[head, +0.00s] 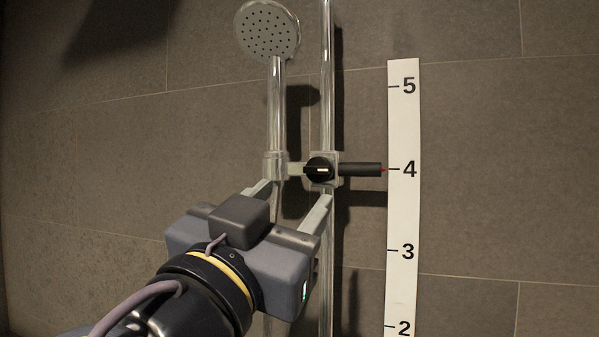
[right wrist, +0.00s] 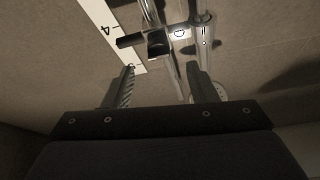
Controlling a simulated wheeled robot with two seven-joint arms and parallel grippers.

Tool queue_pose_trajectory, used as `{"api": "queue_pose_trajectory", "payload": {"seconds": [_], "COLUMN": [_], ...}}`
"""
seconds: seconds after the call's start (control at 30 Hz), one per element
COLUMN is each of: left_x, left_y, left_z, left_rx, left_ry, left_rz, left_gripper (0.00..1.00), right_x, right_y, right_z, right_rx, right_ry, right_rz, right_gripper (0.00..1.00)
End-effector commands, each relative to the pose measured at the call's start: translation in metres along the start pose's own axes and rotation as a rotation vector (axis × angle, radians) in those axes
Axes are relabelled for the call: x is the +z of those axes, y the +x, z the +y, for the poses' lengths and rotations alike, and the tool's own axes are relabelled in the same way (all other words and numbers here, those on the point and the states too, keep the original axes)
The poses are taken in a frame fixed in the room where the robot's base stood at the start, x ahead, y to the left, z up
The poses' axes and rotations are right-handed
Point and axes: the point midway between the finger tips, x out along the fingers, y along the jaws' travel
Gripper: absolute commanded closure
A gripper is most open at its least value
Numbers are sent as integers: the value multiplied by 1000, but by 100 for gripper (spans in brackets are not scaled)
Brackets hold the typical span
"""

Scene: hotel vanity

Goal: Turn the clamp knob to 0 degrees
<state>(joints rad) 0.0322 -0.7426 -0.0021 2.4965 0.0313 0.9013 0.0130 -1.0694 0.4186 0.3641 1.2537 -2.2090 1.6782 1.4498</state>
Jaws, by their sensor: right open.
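The clamp knob (head: 319,169) is round and black with a short white mark that lies level in the head view. It sits on the clamp (head: 326,155) around the vertical chrome rail (head: 327,90). In the right wrist view the dark knob (right wrist: 158,46) shows just beyond the fingertips. My right gripper (head: 293,192) is open and empty, below and left of the knob in the head view. Its two fingers also show spread in the right wrist view (right wrist: 160,70). I cannot tell whether a finger touches anything. My left gripper is not in view.
A hand shower (head: 268,32) stands in a holder (head: 275,166) left of the clamp. A black pointer (head: 360,169) with a red tip reaches right to the 4 on a white scale strip (head: 403,130). Brown tiled wall (head: 490,180) lies behind; the right side is free.

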Motion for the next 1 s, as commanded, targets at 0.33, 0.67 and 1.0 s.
{"api": "queue_pose_trajectory", "payload": {"seconds": [0.33, 0.67, 1.0], "left_x": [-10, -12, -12], "left_y": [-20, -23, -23], "left_z": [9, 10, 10], "left_rx": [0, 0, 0], "left_ry": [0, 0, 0], "left_rz": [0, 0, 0], "left_gripper": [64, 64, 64], "right_x": [-2, 1, 1], "right_y": [57, 69, 69], "right_z": [0, 1, 1], "right_rx": [2, -1, 0], "right_ry": [-6, -6, -7], "right_rz": [-2, -2, -2], "right_gripper": [48, 48, 78]}}
